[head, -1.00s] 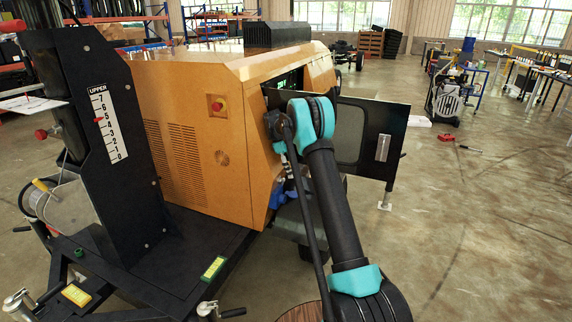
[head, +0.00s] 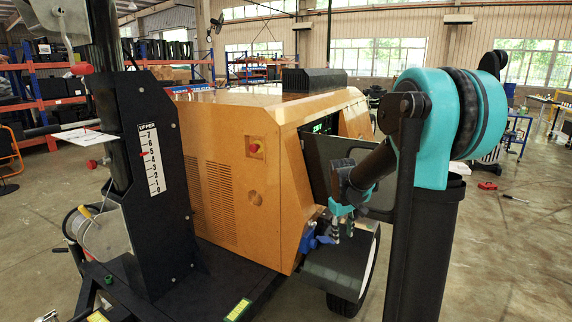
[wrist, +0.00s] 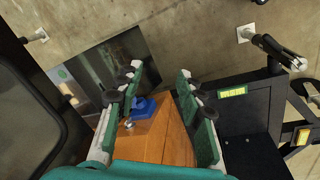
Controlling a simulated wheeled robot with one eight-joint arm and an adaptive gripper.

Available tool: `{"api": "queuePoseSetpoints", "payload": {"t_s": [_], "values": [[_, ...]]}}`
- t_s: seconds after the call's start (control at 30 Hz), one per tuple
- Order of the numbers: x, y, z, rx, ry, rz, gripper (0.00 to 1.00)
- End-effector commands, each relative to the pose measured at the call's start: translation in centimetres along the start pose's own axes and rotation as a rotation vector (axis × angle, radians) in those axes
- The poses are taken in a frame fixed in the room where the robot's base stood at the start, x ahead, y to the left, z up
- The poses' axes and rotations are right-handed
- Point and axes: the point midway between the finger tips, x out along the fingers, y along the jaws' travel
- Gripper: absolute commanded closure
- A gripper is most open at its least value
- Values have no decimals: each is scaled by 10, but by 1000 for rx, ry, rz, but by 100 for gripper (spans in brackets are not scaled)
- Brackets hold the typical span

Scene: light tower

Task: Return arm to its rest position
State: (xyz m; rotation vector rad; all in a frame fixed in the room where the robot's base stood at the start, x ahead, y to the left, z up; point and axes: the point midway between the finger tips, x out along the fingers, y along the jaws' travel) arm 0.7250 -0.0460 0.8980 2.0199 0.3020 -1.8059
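My arm with black links and teal joints stands folded at the right of the head view, its elbow high. My gripper (head: 345,215) hangs at the end of the forearm, in front of the orange cabinet's right edge, pointing down. In the wrist view my gripper (wrist: 160,85) shows its two fingers spread apart with nothing between them. Beyond the fingers are the orange cabinet (wrist: 175,135) and a blue part (wrist: 143,107) on its edge. In the head view the blue part (head: 312,240) is close beside the gripper.
The orange cabinet (head: 225,130) has an open dark door (head: 325,155) near my forearm. A black mast column (head: 150,210) with a number scale stands at left. A wheel (head: 345,270) is below the gripper. Floor at right is largely free.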

Motion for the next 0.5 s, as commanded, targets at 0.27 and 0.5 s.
{"api": "queuePoseSetpoints", "payload": {"t_s": [0.27,0.5], "values": [[2,-48,99,204,113,-15,62],[19,-91,174,372,203,-39,62]]}}
